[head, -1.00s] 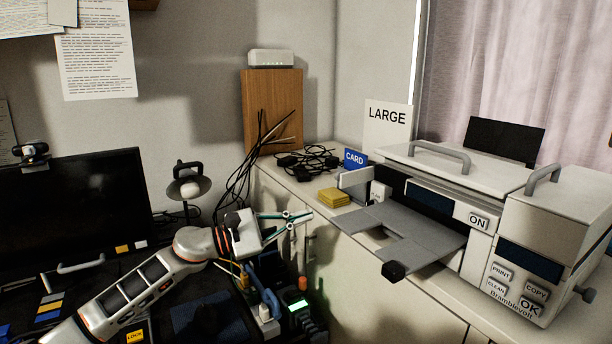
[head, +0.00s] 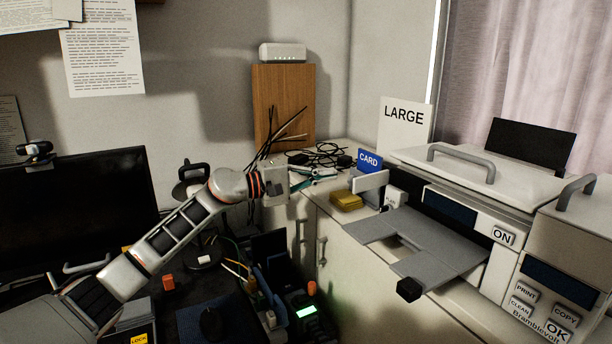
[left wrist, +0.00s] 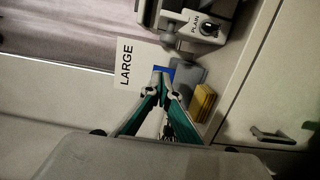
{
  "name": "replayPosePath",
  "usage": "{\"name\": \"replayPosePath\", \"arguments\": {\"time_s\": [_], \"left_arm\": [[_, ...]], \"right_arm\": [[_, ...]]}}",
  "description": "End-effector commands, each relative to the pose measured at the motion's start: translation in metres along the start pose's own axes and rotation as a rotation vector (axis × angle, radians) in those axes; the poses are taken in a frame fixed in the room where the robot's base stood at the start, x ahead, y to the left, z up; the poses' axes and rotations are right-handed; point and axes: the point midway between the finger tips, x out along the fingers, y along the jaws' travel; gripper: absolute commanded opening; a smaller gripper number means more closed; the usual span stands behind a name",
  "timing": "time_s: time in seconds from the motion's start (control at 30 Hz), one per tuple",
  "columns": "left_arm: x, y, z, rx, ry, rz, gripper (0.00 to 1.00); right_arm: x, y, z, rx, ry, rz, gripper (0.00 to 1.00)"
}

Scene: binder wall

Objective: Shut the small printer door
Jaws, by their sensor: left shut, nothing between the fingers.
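The large off-white printer (head: 470,195) stands on the counter at the right. A small pale flap (head: 370,182), which looks like the small door, stands out from the printer's left end in front of the blue CARD sign (head: 369,160). In the left wrist view a grey panel (left wrist: 188,72), perhaps the same flap, lies just beyond my fingers, beside the PLAIN dial (left wrist: 208,29). My left gripper (head: 334,173) is shut and empty, a little left of the flap; its teal fingers (left wrist: 160,78) meet at the tips. I cannot tell whether they touch anything. My right gripper is out of view.
A yellow block (head: 346,200) lies on the counter below my left gripper. Black cables (head: 318,155) lie behind it. A grey output tray (head: 430,240) juts out from the printer's front. A LARGE sign (head: 404,125) stands behind the CARD sign.

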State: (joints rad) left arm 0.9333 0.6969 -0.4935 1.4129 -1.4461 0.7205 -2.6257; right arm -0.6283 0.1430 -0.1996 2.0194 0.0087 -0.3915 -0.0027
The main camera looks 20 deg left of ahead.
Motion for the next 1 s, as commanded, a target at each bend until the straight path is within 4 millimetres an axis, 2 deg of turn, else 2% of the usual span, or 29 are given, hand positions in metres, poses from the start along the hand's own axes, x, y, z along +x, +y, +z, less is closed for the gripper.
{"name": "replayPosePath", "arguments": {"time_s": [0.1,0.3,0.57,0.83,1.0], "left_arm": [[0.003,0.005,0.02,0.004,-0.002,0.002,0.0],[0.007,0.002,0.036,0.0,-0.001,0.001,0.0],[0.008,-0.001,0.039,-0.001,0.0,0.0,0.0],[0.01,0.0,0.04,-0.001,0.001,0.0,0.0],[0.018,0.003,0.045,0.0,0.011,0.002,0.0]], "right_arm": [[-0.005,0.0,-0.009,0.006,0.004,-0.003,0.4],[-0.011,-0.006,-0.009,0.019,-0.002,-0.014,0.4],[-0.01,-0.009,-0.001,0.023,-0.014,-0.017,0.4],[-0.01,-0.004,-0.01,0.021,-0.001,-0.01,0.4],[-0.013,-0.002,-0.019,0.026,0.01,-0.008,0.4]]}}
